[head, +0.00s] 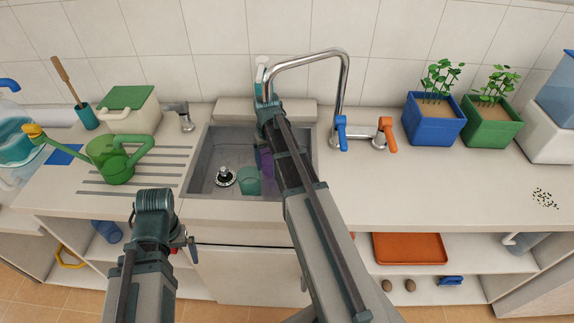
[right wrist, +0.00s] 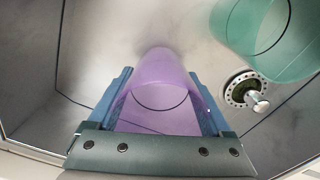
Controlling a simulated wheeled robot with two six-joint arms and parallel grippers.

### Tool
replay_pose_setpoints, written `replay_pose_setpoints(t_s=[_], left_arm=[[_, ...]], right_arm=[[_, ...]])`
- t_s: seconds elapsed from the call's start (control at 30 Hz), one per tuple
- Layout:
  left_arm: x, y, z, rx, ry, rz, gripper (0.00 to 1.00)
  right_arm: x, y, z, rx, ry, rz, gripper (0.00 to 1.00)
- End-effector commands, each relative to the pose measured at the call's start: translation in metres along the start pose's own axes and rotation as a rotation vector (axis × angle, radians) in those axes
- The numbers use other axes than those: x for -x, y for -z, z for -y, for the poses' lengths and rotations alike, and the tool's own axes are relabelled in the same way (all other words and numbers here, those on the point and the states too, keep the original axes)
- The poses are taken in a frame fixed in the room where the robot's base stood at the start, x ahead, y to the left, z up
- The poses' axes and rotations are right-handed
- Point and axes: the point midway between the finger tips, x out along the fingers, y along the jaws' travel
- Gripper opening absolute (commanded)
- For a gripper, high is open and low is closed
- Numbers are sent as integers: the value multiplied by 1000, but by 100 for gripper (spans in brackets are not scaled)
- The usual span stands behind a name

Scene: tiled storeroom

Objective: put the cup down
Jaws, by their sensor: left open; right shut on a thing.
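A see-through purple cup (right wrist: 160,90) is between the blue fingers of my right gripper (right wrist: 160,76), which is shut on it. In the head view the cup (head: 266,165) shows beside my right arm, inside the sink (head: 215,145); the arm hides much of it and the gripper. I cannot tell whether the cup touches the sink floor. A see-through teal cup (head: 249,180) stands apart in the sink, by the drain (head: 224,177); it also shows in the right wrist view (right wrist: 265,35). My left gripper (head: 188,244) is open and low, before the counter's front edge, mostly hidden.
A curved tap (head: 340,75) with blue and orange handles stands behind the sink. A green watering can (head: 112,160) is on the ribbed drainer at left. Blue (head: 434,122) and green (head: 488,127) planters stand at the back right. The counter (head: 430,185) before them is clear.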

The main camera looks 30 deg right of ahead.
Motion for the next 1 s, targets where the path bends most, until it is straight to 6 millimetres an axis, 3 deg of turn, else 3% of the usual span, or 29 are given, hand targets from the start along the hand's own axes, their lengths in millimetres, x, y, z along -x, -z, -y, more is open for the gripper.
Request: replay_pose_setpoints(t_s=[0.1, 0.43, 0.67, 0.77, 1.0], left_arm=[[0, 0, 0, 0, 0, 0, 100], [0, 0, 0, 0, 0, 0, 100], [0, 0, 0, 0, 0, 0, 100], [-15, 1, -1, 0, 0, 0, 100], [-12, 1, -1, 0, 0, 0, 100]], right_arm=[[0, -6, -12, -2, 0, 0, 22], [0, -9, -21, -1, 0, 0, 22], [0, -23, -53, -4, 0, 0, 22], [-15, -21, -52, 1, 0, 0, 22], [-12, -21, -52, 0, 0, 0, 22]])
